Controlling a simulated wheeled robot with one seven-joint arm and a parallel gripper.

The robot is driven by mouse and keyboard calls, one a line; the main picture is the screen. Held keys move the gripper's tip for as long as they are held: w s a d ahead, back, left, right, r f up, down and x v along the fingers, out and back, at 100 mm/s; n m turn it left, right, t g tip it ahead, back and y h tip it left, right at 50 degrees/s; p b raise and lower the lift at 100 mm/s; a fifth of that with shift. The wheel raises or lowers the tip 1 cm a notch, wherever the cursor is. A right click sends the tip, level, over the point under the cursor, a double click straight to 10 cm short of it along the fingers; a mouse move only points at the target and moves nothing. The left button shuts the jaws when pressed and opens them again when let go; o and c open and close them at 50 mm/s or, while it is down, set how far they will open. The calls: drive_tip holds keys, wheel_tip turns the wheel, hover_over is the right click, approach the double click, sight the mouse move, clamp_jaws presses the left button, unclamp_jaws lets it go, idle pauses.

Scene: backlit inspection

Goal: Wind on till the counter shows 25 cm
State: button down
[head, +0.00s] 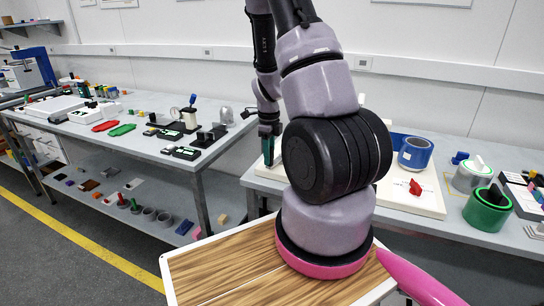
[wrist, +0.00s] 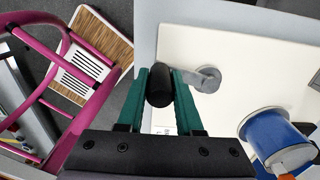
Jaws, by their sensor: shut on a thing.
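My gripper (wrist: 162,92) has teal fingers, closed on a black crank knob (wrist: 160,80) in the wrist view. A grey crank arm (wrist: 205,79) runs right from the knob over a white board (wrist: 240,50). A blue spool (wrist: 272,136) stands on that board at the right. In the head view my gripper (head: 268,145) is at the left end of the white board (head: 432,207), largely behind my arm. The blue spool (head: 415,155) and a small red piece (head: 416,187) are on the board to the right. I cannot make out a counter reading; my arm hides part of the board.
Right of the board stand a grey reel (head: 472,176) and a green reel (head: 487,210). The left bench (head: 150,150) carries several small parts and fixtures. My wooden-topped base and pink rail are close below the arm.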

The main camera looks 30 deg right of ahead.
drive_tip(key=shift+w+a, duration=0.25)
drive_tip(key=shift+w, duration=0.3)
drive_tip(key=shift+w+a, duration=0.2)
drive_tip(key=shift+w, duration=0.3)
drive_tip(key=shift+w, duration=1.7)
drive_tip(key=shift+d, duration=0.1)
